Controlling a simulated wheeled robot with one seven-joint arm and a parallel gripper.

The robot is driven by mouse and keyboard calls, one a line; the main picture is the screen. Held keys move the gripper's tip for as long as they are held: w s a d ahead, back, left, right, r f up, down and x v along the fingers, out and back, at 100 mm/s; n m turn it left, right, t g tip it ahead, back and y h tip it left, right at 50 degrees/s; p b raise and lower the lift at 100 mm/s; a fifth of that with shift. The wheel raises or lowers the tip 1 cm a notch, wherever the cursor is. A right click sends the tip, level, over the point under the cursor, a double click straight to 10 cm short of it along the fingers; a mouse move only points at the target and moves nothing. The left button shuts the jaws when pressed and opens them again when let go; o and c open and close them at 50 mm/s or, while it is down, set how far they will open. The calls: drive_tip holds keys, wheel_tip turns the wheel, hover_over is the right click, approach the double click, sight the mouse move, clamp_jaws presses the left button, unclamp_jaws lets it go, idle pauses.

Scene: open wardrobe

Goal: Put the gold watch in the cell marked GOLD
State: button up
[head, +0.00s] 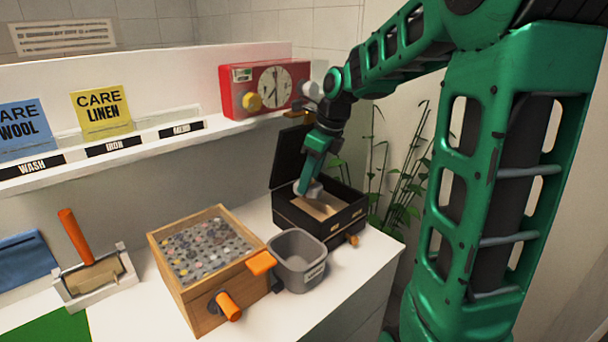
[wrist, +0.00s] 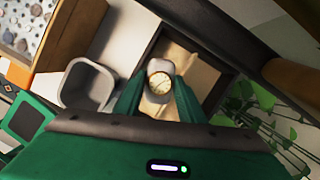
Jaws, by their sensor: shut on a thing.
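A watch with a round gold-rimmed face (wrist: 160,82) is held between the two fingers of my gripper (wrist: 158,90) in the wrist view. It seems to be on a pale cushion. In the head view, my gripper (head: 309,184) reaches down into an open black box (head: 335,226) with a tan interior, its lid raised at the back. The box's tan lining (wrist: 199,75) shows around the watch in the wrist view. I cannot tell whether the watch touches the floor of the box. No GOLD mark is readable in either view.
A red timer (head: 262,91) sits on the shelf above. A plant (head: 402,180) stands right of the box. The counter's front edge is near.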

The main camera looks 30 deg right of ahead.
sight(309, 196)
drive_tip(key=shift+f, duration=2.8)
drive_tip(key=shift+f, duration=0.55)
